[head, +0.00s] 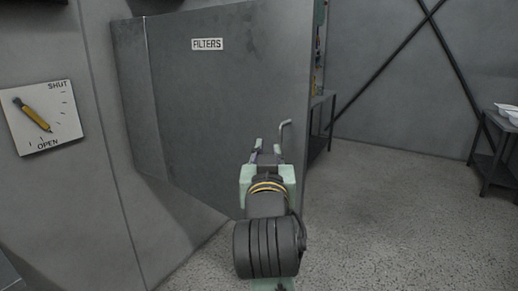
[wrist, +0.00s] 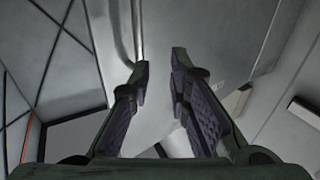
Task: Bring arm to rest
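My gripper (head: 267,147) is in the middle of the head view, at the end of my raised arm, in front of the right part of a grey panel marked FILTERS (head: 220,90). In the wrist view my gripper (wrist: 159,66) has its two fingers apart, with nothing held between them. A thin bent grey handle (head: 285,132) stands just right of the fingertips in the head view. I cannot tell how far it is from them.
A dial plate with a yellow pointer (head: 34,113), marked SHUT and OPEN, is on the left wall; the pointer lies nearer OPEN. A dark shelf (head: 320,125) stands behind the panel's right edge. A dark table (head: 497,165) with white bowls is far right. Speckled floor between is clear.

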